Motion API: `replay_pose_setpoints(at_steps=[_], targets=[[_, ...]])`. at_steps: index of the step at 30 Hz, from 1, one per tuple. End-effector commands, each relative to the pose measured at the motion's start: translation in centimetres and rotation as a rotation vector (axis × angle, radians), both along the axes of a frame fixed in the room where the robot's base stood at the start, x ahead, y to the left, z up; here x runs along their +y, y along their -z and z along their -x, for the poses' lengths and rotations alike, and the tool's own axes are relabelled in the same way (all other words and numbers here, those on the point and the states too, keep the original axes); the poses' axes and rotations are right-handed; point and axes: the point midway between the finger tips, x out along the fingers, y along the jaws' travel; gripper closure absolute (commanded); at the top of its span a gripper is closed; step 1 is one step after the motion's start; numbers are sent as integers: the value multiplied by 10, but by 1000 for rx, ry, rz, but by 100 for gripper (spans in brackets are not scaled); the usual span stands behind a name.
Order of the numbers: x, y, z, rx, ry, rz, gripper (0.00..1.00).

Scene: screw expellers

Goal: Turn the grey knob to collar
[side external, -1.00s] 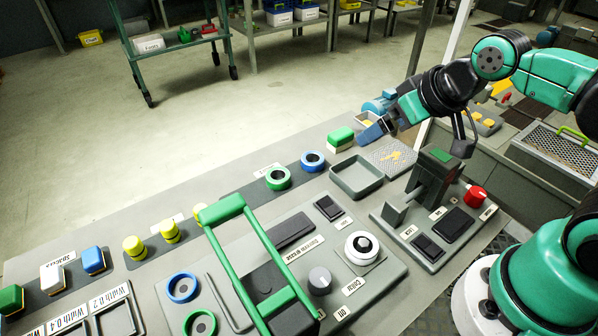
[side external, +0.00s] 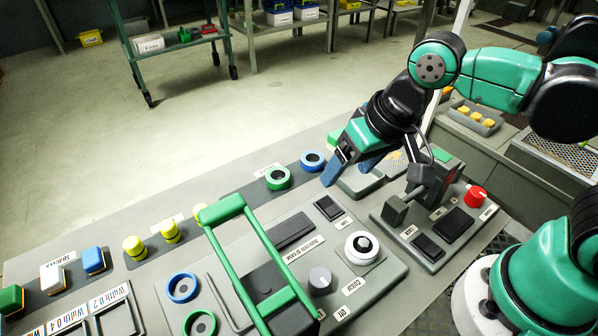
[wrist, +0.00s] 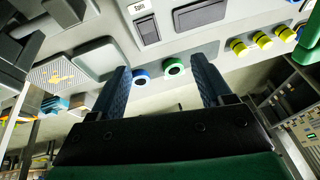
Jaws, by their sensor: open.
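The grey knob (side external: 320,281) stands on the grey control panel (side external: 385,290), with small labels beside it; one appears to read Collar (side external: 352,287). A white dial with a black centre (side external: 361,247) sits behind it to the right. My gripper (side external: 350,173) is open and empty, with blue fingers apart, above the bench behind the panel near the shallow tray. It is well away from the grey knob. In the wrist view, my gripper (wrist: 161,70) frames blue and green rings, and the grey knob does not show there.
A green handle frame (side external: 258,245) rises just left of the knob. A block with a lever and a red knob (side external: 476,197) stands to the right. Blue (side external: 312,160) and green (side external: 278,177) rings sit along the back. Yellow pegs (side external: 134,247) stand at the left.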

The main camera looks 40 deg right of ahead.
Motion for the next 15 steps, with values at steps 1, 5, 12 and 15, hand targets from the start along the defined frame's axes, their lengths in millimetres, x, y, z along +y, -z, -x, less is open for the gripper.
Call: replay_pose_setpoints(at_steps=[1, 5, 12, 15], targets=[[24, 6, 8, 73, -5, -8, 28], [67, 21, 36, 240, 44, 16, 28], [90, 32, 60, 338, 98, 66, 28], [91, 37, 61, 343, 104, 68, 28]])
